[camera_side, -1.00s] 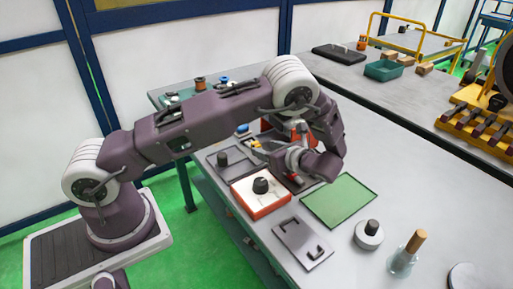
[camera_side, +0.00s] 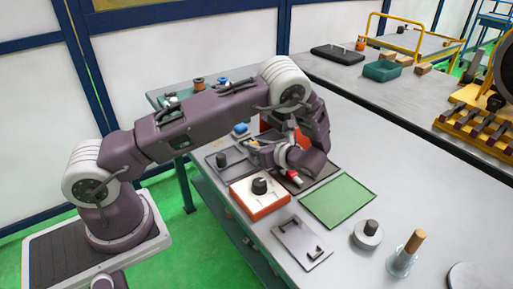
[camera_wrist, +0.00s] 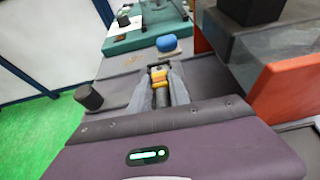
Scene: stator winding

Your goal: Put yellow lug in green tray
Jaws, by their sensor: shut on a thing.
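The yellow lug (camera_wrist: 160,77) is between the two grey fingers of my gripper (camera_wrist: 160,86) in the wrist view, and the gripper is shut on it. In the side view my gripper (camera_side: 256,149) points left, above the dark trays, and the lug is too small there to make out clearly. The green tray (camera_side: 338,201) lies flat on the table, to the right of and nearer the camera than my gripper. It looks empty and in full view.
An orange-sided box with a black knob (camera_side: 246,195) and a grey plate (camera_side: 301,243) stand left of the green tray. A grey weight (camera_side: 367,235) and a glass bottle (camera_side: 404,257) stand in front of it. A blue part (camera_wrist: 167,43) sits beyond my fingers.

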